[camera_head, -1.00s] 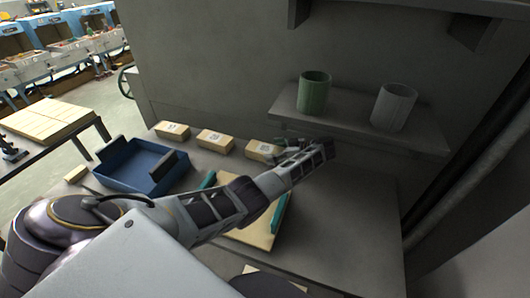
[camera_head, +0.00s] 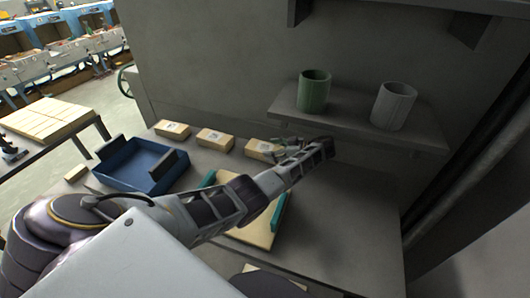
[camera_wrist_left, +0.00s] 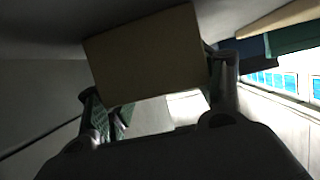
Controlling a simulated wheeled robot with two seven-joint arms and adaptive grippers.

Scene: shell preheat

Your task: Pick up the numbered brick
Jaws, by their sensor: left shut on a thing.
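The marks are too small to read. My left gripper (camera_head: 283,149) is at the right brick, shut on it. In the left wrist view the brick (camera_wrist_left: 147,55) fills the space between the two fingers (camera_wrist_left: 160,98). I cannot tell whether the brick is clear of the table. My right gripper is not in view.
A blue tray (camera_head: 128,181) stands at the left of the table. A pale board with teal side strips (camera_head: 279,212) lies under my left arm. A shelf (camera_head: 345,127) above the back right holds a green cup (camera_head: 313,92) and a grey cup (camera_head: 393,106). The table's right side is clear.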

